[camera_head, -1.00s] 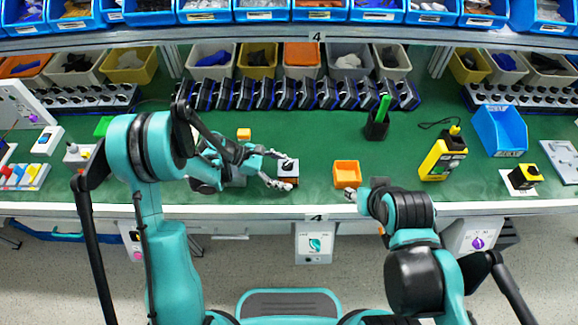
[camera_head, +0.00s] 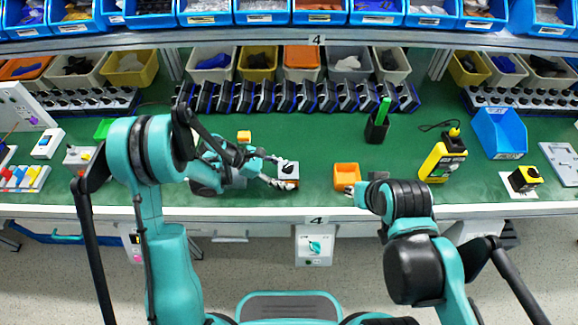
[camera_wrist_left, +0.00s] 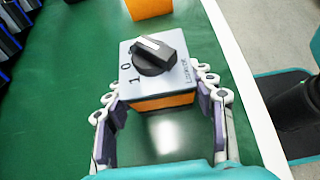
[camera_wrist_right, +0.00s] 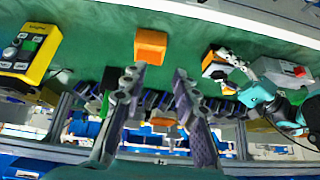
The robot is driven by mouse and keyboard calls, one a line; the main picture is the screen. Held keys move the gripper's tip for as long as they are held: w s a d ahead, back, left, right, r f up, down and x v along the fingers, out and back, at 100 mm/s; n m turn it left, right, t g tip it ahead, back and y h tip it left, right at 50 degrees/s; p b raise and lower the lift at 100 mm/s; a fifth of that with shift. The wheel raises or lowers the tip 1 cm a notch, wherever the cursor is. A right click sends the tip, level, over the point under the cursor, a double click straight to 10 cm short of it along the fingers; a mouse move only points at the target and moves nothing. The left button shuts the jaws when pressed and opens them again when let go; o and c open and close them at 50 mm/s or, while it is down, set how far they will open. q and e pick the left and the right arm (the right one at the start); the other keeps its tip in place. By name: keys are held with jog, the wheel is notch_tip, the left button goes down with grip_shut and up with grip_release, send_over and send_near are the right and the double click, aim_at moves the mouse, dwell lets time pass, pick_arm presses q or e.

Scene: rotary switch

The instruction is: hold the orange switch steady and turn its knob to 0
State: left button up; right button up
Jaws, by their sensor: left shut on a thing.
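The orange switch (camera_head: 288,183) has a grey top plate (camera_wrist_left: 178,78) and a black knob (camera_wrist_left: 155,58) with a white pointer bar. Numerals 1 and 0 show along the plate's left edge in the left wrist view. The pointer lies obliquely towards the upper left there; I cannot tell its exact setting. My left gripper (camera_wrist_left: 162,106) is shut on the switch's sides, one finger on each side, with the knob uncovered above. My right gripper (camera_wrist_right: 158,75) is open and empty, its fingers apart, to the right of the switch in the head view, near an orange bin.
The small orange bin (camera_head: 347,172) stands between the switch and my right gripper's side. A yellow device (camera_head: 441,160), a black holder with a green pen (camera_head: 377,128) and a blue bin (camera_head: 499,131) are farther right. A row of black-blue modules lines the back. Green tabletop is clear around the switch.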

jog(key=w+a+r+m+g, duration=0.3)
jog(key=w+a+m, duration=0.1)
jog(key=w+a, duration=0.35)
jog(key=m+g, duration=0.4)
send_near(289, 165)
jog(key=shift+s+a+f, duration=0.1)
jog(key=shift+f, duration=1.9)
jog(key=shift+s+a+f, duration=0.1)
jog(key=shift+f, duration=1.95)
grip_shut()
